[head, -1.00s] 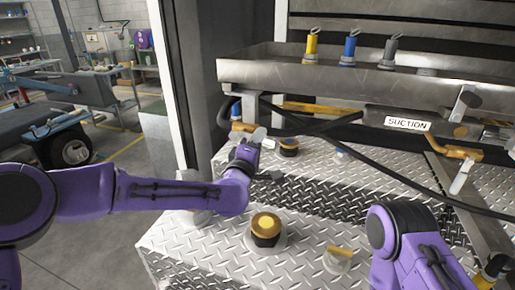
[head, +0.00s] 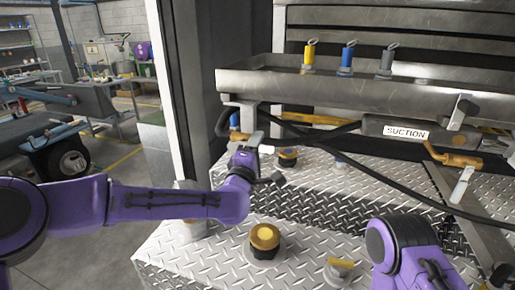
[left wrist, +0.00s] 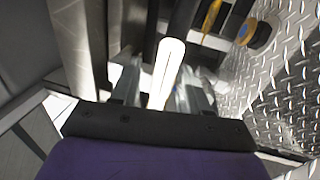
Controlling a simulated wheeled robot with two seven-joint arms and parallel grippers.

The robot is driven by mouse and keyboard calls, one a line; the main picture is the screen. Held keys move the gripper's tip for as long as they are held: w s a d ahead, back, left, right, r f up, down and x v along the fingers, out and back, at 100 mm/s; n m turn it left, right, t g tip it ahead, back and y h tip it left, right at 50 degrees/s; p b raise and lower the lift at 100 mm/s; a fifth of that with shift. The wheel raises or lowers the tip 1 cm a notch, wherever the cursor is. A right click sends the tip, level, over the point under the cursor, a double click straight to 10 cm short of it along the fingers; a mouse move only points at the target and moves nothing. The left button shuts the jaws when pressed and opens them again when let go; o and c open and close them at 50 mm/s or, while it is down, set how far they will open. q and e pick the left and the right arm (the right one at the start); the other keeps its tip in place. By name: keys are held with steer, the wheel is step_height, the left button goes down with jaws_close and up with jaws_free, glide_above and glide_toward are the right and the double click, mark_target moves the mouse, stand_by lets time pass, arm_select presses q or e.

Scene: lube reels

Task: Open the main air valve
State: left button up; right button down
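A valve with an orange body (head: 238,136) sits under the left end of the metal trough, partly hidden by my left gripper. My left gripper (head: 262,150) is right beside it, over the left edge of the tread-plate deck. In the left wrist view, a bright white bar (left wrist: 168,70) lies between the fingers of this gripper (left wrist: 160,88). The fingers look apart, with a gap on the bar's left; contact on the right is unclear. Another orange valve (head: 455,158) with a pale lever (head: 462,185) is at the right. My right gripper is out of view.
The trough (head: 430,85) runs across the back with yellow, blue and grey fittings. A SUCTION label (head: 405,132) is below it. A black hose (head: 400,185) crosses the deck. Round orange-and-black caps (head: 265,237) stand on the deck. A frame post (head: 195,80) is left.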

arm_select(q)
steer(key=shift+s+f, duration=0.2)
steer(key=shift+s, duration=0.05)
steer(key=b+v, duration=0.3)
steer(key=v, duration=0.7)
steer(key=shift+d+r, duration=0.1)
